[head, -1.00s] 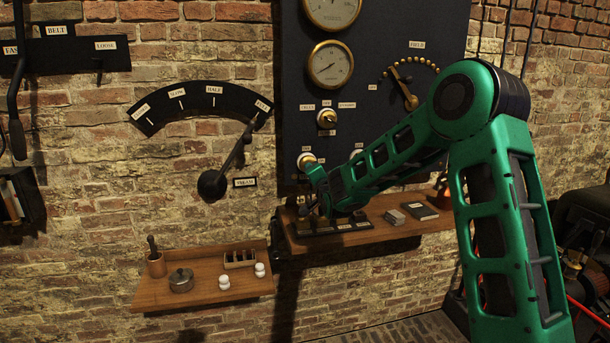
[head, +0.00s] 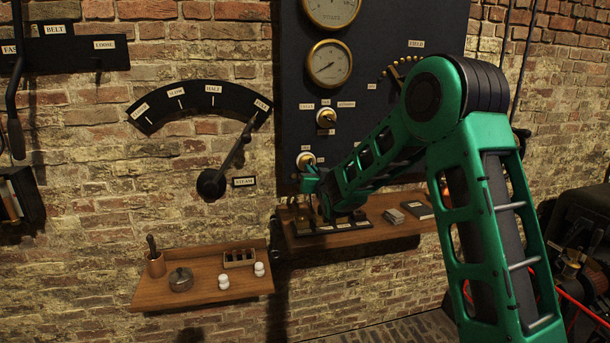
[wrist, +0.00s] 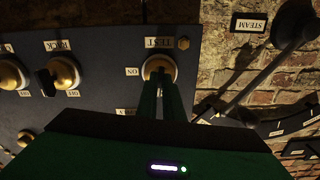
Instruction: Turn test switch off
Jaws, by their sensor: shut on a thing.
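The test switch (wrist: 158,66) is a round brass-coloured knob on the dark panel, under a TEST label that reads upside down in the wrist view. An ON label lies just left of it there. My gripper (wrist: 160,84) is shut on the switch, with its two green fingers together over the knob. The fingers hide the switch's handle, so I cannot tell which way it points. In the head view the switch (head: 306,158) is low on the panel's left side, with my gripper (head: 311,173) against it.
A neighbouring switch (wrist: 62,74) with a black handle sits left in the wrist view. The steam lever (head: 231,160) hangs left of the panel. A wooden shelf (head: 385,228) with small items is close below my gripper. A lower shelf (head: 160,293) stands left.

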